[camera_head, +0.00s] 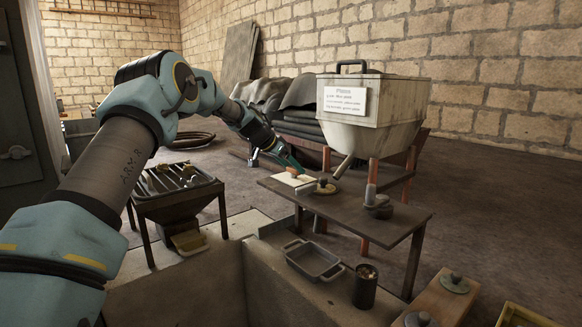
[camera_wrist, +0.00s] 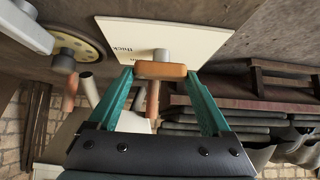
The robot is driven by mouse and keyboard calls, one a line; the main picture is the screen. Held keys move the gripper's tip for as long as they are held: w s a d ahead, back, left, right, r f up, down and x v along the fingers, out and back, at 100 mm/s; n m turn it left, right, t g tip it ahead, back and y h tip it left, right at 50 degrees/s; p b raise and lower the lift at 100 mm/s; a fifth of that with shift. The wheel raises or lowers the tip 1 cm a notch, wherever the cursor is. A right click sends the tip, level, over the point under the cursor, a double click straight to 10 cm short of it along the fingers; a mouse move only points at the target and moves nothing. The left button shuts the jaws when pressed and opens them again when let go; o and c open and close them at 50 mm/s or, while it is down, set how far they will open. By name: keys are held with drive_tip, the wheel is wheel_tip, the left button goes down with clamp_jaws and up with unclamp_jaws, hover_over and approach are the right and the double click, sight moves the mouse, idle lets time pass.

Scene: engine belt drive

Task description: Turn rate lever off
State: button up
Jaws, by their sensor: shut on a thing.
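The rate lever (camera_wrist: 161,71) has an orange-brown wooden handle on a short pale metal stem. It stands at a white plate (camera_wrist: 205,38) with printed words, of which only one reads like "thick". In the head view the plate (camera_head: 281,184) lies on the dark table under the hopper, and the lever is a small orange bit (camera_head: 293,171) on it. My gripper (camera_wrist: 160,73) has its two teal fingers on either side of the handle, shut on it. In the head view my gripper (camera_head: 287,163) reaches down to the plate from the upper left.
A pale hopper (camera_head: 378,105) with a label stands above the table (camera_head: 385,222). A round brass disc with a grey knob (camera_head: 325,186) sits right of the plate. A grey tray (camera_head: 313,262) and dark cup (camera_head: 365,287) stand in front. A tool bin (camera_head: 175,190) stands left.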

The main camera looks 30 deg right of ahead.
drive_tip(key=shift+c, duration=0.8)
